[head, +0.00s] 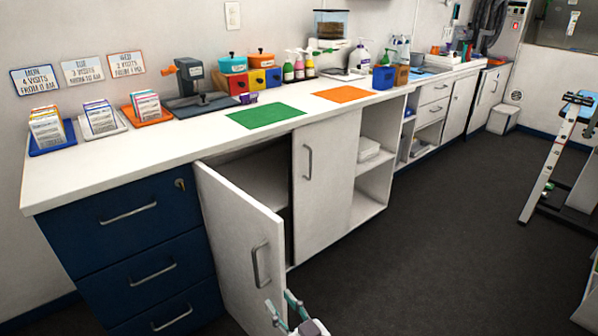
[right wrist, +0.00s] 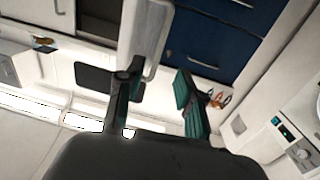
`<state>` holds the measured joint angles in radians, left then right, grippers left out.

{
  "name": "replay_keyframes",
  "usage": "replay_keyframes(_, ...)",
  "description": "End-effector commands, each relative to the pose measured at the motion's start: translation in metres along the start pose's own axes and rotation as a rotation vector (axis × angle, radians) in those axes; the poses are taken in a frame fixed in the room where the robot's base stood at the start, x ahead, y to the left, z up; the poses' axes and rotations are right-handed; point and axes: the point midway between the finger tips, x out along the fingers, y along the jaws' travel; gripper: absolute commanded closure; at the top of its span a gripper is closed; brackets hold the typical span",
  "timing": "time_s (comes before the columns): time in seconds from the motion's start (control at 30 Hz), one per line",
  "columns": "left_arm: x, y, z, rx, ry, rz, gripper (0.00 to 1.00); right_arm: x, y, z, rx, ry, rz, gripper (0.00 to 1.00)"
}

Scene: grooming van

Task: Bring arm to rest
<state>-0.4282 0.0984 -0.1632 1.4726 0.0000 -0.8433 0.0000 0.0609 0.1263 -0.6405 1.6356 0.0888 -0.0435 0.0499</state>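My right gripper (head: 281,299) shows at the bottom of the head view, just below and to the right of the handle (head: 262,264) on the open white cabinet door (head: 232,235). Its two teal-lined fingers stand apart in the right wrist view (right wrist: 157,82), with nothing seen held between them. A pale bar-like part, which looks like the door or its handle, shows just beyond the fingers in that view; I cannot tell whether they touch. My left gripper is not in view.
The open door juts out from under the white counter (head: 150,160), beside blue drawers (head: 125,220). Card trays, green and orange mats (head: 343,94) and bottles stand on the counter. A metal frame (head: 545,165) stands at far right.

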Motion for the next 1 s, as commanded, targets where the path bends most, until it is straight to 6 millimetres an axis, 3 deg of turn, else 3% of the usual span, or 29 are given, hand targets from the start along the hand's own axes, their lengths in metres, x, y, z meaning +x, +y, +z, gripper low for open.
replay_keyframes(0.13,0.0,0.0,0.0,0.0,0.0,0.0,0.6,-0.016,0.015,0.044,0.021,-0.127,0.051,0.63)
replay_keyframes(0.27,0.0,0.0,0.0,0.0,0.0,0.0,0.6,-0.057,0.037,0.12,0.059,-0.355,0.135,0.63)
replay_keyframes(0.4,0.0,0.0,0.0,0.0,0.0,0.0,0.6,-0.125,0.054,0.203,0.113,-0.63,0.222,0.63)
replay_keyframes(0.5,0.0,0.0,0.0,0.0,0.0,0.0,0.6,-0.181,0.058,0.253,0.154,-0.817,0.273,0.63)
replay_keyframes(0.6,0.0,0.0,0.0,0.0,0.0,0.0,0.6,-0.233,0.058,0.288,0.191,-0.972,0.312,0.63)
replay_keyframes(0.7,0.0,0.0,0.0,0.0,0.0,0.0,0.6,-0.281,0.054,0.314,0.226,-1.102,0.342,0.63)
replay_keyframes(0.9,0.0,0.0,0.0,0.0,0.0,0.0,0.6,-0.362,0.043,0.347,0.284,-1.315,0.385,0.63)
replay_keyframes(0.97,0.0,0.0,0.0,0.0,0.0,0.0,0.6,-0.387,0.039,0.354,0.302,-1.376,0.396,0.63)
replay_keyframes(1.0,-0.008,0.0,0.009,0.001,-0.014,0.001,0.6,-0.387,0.037,0.345,0.299,-1.373,0.39,0.63)
